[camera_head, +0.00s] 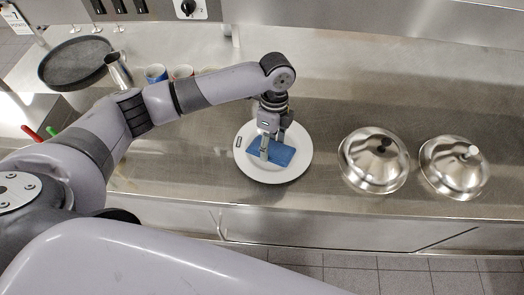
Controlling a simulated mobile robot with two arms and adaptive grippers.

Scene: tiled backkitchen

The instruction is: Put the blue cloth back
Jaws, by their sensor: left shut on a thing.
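The blue cloth (284,156) is on the white plate (272,176) on the steel counter. My left gripper (264,155) points down over the plate and is shut on the cloth near its middle. The fingers hide part of the cloth, and I cannot tell whether it is lifted off the plate. My right gripper is not in view.
Two steel domed lids, a left one (360,160) and a right one (448,168), stand right of the plate. A dark round tray (75,62), a metal cup (118,70) and two small cups (155,73) are at the back left. The counter's front edge is close below the plate.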

